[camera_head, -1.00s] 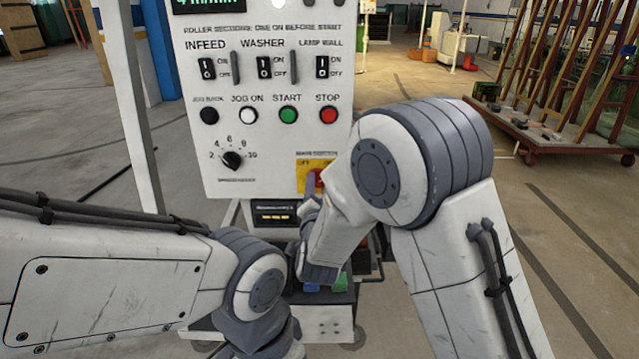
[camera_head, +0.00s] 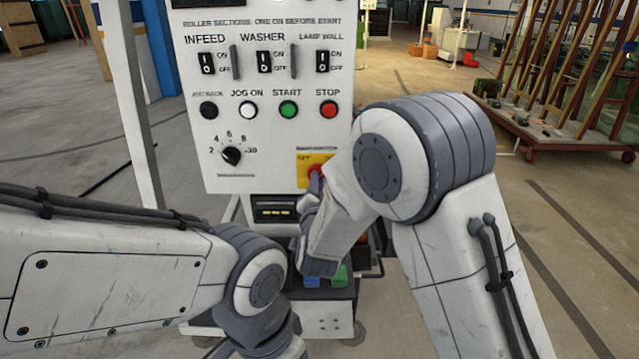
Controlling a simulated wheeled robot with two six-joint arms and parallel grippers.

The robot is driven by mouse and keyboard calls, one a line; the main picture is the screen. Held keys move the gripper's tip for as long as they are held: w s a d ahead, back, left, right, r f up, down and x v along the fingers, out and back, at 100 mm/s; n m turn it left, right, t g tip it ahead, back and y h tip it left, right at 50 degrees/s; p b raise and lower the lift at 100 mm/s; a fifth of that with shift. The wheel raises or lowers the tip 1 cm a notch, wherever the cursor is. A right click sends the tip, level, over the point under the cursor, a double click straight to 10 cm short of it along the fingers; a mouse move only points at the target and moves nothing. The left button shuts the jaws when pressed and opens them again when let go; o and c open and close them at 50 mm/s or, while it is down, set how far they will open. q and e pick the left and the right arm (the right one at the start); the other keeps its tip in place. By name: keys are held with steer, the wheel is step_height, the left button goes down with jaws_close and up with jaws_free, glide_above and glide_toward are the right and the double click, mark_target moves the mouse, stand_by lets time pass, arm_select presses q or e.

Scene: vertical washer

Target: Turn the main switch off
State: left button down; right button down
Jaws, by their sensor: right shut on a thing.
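The main switch is a red knob (camera_head: 316,169) on a yellow plate (camera_head: 305,166) at the lower right of the white control panel (camera_head: 272,180). My right gripper (camera_head: 315,182) is at the knob and shut on it. The gripper and forearm cover the knob's lower part and the right side of the plate, so the knob's exact setting cannot be read. My left arm crosses the lower left, and its gripper is out of the picture.
Rocker switches (camera_head: 264,63), a green start button (camera_head: 288,110), a red stop button (camera_head: 329,110) and a speed dial (camera_head: 231,155) sit above and left of the knob. A grey post (camera_head: 135,110) stands at left.

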steer(key=shift+a+n+p, duration=0.15)
steer(key=shift+n+p, duration=0.2)
steer(key=shift+n, duration=8.05)
steer(key=c, duration=0.9)
jaws_free()
steer(key=shift+s, duration=0.1)
